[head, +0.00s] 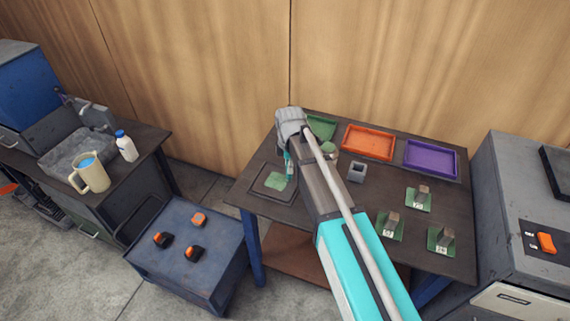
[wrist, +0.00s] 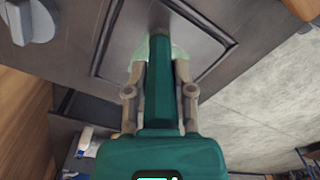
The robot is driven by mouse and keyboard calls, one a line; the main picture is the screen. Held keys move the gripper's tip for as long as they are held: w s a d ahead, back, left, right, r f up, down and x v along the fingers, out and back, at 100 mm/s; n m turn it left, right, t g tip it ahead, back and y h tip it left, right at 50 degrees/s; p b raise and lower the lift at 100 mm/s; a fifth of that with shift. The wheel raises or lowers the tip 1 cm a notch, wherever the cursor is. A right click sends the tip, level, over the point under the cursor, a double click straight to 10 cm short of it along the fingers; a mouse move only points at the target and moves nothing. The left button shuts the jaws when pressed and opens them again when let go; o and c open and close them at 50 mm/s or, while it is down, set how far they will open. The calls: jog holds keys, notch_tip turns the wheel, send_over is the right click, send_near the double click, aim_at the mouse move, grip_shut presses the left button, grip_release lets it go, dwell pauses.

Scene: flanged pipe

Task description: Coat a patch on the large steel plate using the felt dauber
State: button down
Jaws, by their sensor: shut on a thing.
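The large steel plate (head: 262,191) is a dark square with a raised border at the left of the work table. A pale green patch (head: 277,182) shows on it. In the wrist view the plate (wrist: 118,45) lies ahead, with pale green (wrist: 178,52) around the tool's far end. My gripper (head: 288,163) is over the plate's far side. In the wrist view its fingers (wrist: 160,88) are shut on the dark green handle of the felt dauber (wrist: 160,75). The dauber's felt tip is hidden behind the handle, so I cannot tell whether it touches the plate.
Green (head: 322,125), orange (head: 368,142) and purple (head: 431,158) trays stand along the table's back. A small grey square cup (head: 357,172) and several green pads with blocks (head: 418,200) are to the right. A blue cart (head: 185,255) stands at lower left.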

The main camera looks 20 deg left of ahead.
jog(key=shift+d, duration=0.1)
dwell(0.3)
jog(key=shift+r+p, duration=3)
jog(key=shift+r+p, duration=1.5)
jog(key=shift+p, duration=0.05)
